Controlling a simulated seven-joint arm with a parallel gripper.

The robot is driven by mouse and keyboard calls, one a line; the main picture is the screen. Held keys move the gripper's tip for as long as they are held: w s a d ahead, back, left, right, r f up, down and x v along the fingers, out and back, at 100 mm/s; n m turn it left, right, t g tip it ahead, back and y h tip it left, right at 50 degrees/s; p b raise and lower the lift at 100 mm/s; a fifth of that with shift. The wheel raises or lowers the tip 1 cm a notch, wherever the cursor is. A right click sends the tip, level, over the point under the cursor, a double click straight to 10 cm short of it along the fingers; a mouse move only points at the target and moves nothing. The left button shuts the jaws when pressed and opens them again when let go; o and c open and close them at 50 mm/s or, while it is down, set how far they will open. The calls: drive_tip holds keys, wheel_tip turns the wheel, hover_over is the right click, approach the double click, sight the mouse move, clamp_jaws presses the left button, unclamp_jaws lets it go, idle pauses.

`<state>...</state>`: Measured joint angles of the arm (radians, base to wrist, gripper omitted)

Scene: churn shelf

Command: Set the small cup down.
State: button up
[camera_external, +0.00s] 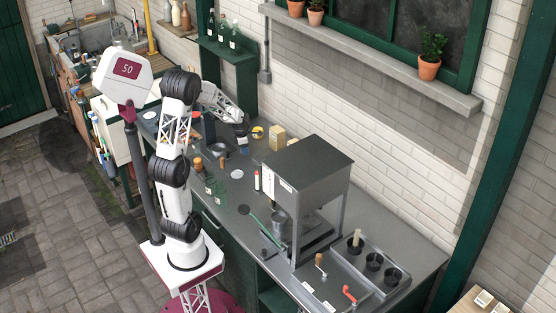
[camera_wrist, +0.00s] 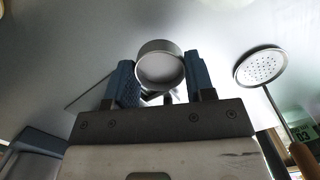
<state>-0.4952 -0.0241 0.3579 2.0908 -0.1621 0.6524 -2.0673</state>
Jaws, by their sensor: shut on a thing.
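The small cup (camera_wrist: 160,68) is a grey metal cup with a pale inside, seen in the wrist view between the two blue fingers of my gripper (camera_wrist: 161,82). My gripper is shut on it, and its open mouth faces the camera. Whether the cup's base touches the surface cannot be told. In the external view my gripper (camera_external: 243,143) is low over the far left part of the grey counter (camera_external: 228,222). The cup cannot be made out clearly there.
A perforated skimmer (camera_wrist: 262,66) with a wooden handle is right of my gripper. A beige block (camera_external: 277,138) and a yellow item (camera_external: 257,132) stand nearby. A large metal press (camera_external: 305,185) stands farther right.

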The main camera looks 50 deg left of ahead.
sight(249, 154)
drive_tip(key=shift+w+a+f, duration=0.1)
drive_tip(key=shift+w+a, duration=0.2)
drive_tip(key=shift+w, duration=0.3)
drive_tip(key=shift+w+a+f, duration=0.1)
drive_tip(key=shift+w+a, duration=0.15)
drive_tip(key=shift+w, duration=0.35)
drive_tip(key=shift+w+a, duration=0.3)
drive_tip(key=shift+w, duration=0.3)
drive_tip(key=shift+f, duration=1.75)
drive_tip(key=shift+f, duration=0.15)
drive_tip(key=o, duration=0.9)
